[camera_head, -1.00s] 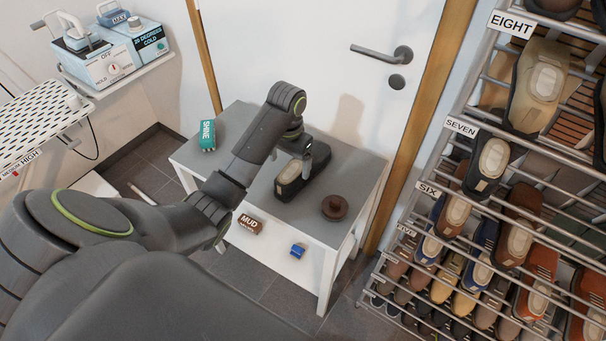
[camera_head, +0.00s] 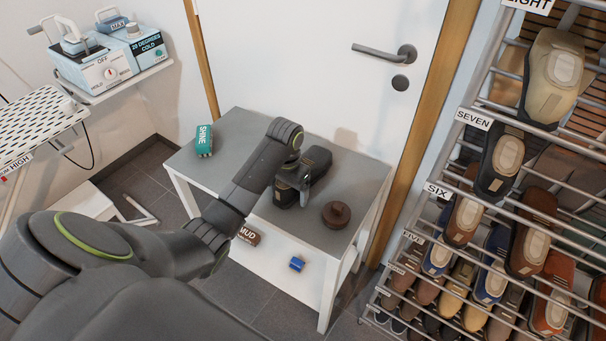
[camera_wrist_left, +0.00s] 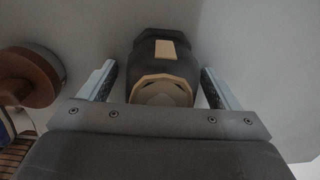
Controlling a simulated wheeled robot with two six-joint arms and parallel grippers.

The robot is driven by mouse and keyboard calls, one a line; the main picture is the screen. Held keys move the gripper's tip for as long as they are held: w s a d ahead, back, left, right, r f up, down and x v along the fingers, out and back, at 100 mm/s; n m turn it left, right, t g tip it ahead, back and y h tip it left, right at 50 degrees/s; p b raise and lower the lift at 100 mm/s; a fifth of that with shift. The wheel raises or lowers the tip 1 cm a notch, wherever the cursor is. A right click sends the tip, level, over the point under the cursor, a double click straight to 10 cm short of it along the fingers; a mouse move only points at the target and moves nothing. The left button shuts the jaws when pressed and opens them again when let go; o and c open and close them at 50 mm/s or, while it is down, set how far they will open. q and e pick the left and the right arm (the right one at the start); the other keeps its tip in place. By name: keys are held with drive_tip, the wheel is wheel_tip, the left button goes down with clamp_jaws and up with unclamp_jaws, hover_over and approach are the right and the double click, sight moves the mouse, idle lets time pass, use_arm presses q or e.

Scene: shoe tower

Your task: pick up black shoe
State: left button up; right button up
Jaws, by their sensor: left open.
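The black shoe (camera_head: 318,158) sits on the grey top of the small white table, partly hidden by my left gripper (camera_head: 296,178). In the left wrist view the black shoe (camera_wrist_left: 165,50), with a tan patch and a pale insole, lies between the two fingers of my left gripper (camera_wrist_left: 160,75). The fingers are open, one on each side of the shoe, with visible gaps on both sides. My right gripper is not in view.
A brown round object (camera_head: 336,214) sits close beside the shoe. A green SHINE box (camera_head: 204,140) stands at the table's left corner. A MUD box (camera_head: 248,235) and a blue item (camera_head: 297,264) lie on the lower shelf. A shoe rack (camera_head: 470,180) stands at right.

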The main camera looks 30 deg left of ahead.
use_arm(q)
drive_tip(key=c, duration=1.4)
drive_tip(key=shift+o, duration=0.2)
wheel_tip(320, 180, up, 5)
drive_tip(key=shift+w+r+p, duration=0.15)
drive_tip(key=shift+p, duration=0.15)
wheel_tip(320, 180, up, 3)
drive_tip(key=p, duration=0.3)
drive_tip(key=shift+r, duration=0.2)
drive_tip(key=shift+r+p, duration=0.75)
drive_tip(key=shift+p, duration=0.2)
